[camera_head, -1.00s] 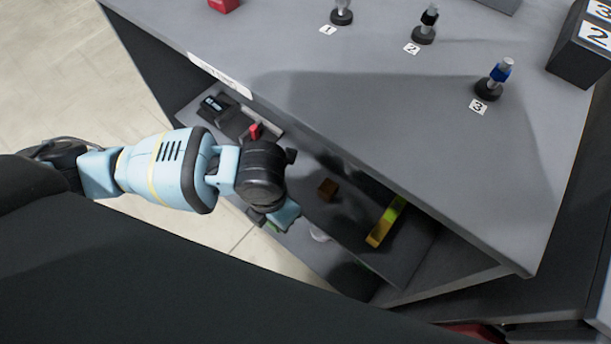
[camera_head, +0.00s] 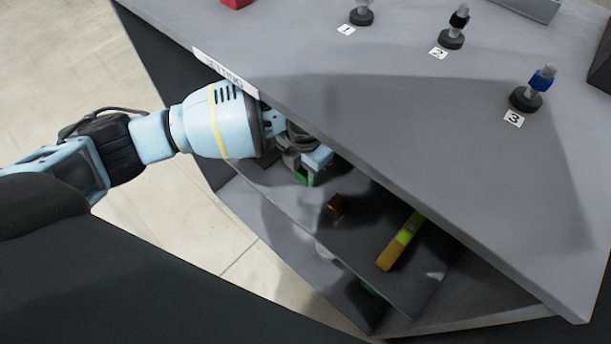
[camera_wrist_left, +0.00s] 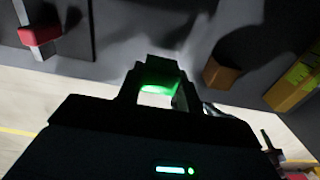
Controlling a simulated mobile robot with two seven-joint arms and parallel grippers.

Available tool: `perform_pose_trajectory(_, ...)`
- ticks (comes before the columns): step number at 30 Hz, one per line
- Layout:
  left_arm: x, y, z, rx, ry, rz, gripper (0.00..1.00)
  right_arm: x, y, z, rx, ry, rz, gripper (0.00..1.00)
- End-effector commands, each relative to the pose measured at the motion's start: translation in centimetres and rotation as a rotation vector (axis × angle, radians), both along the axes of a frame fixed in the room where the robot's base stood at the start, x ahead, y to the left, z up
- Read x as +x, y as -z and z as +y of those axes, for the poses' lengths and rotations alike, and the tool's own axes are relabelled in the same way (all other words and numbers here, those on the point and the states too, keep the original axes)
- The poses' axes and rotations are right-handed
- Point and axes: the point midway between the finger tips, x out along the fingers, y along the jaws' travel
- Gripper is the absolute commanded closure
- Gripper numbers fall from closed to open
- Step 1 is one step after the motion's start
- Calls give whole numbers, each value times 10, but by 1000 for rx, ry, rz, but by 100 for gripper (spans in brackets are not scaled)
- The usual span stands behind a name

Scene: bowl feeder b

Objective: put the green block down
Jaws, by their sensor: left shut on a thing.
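My left gripper (camera_head: 308,165) reaches in from the left under the edge of the grey tabletop, over a lower shelf (camera_head: 345,240). It is shut on the green block (camera_head: 302,177), of which only a small part shows below the fingers in the head view. In the left wrist view the green block (camera_wrist_left: 158,80) glows between the fingers (camera_wrist_left: 158,90). I cannot tell whether the block touches the shelf. My right gripper is not in view.
A brown block (camera_head: 334,206) and a yellow-green bar (camera_head: 400,242) lie on the shelf to the right of the gripper. The tabletop (camera_head: 420,150) overhangs the shelf and carries several numbered posts. A red block (camera_wrist_left: 40,35) shows in the left wrist view.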

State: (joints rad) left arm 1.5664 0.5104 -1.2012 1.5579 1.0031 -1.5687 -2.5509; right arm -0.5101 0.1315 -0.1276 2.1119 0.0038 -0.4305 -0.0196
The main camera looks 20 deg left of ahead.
Motion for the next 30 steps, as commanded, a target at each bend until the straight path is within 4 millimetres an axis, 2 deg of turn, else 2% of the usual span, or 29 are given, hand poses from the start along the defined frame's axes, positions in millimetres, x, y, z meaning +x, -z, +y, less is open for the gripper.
perform_pose_trajectory(8, 5, 2, 0, 0, -1, -1, 93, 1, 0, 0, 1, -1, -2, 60)
perform_pose_trajectory(17, 4, 36, 0, -1, -1, 1, 93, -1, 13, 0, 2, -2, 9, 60)
perform_pose_trajectory(28, 4, 38, 0, 0, 0, -1, 93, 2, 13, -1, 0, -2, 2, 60)
perform_pose_trajectory(29, 4, 38, 0, 0, 0, 0, 63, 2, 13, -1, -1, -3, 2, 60)
perform_pose_trajectory(30, 4, 38, 0, 1, 0, -1, 57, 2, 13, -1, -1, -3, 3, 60)
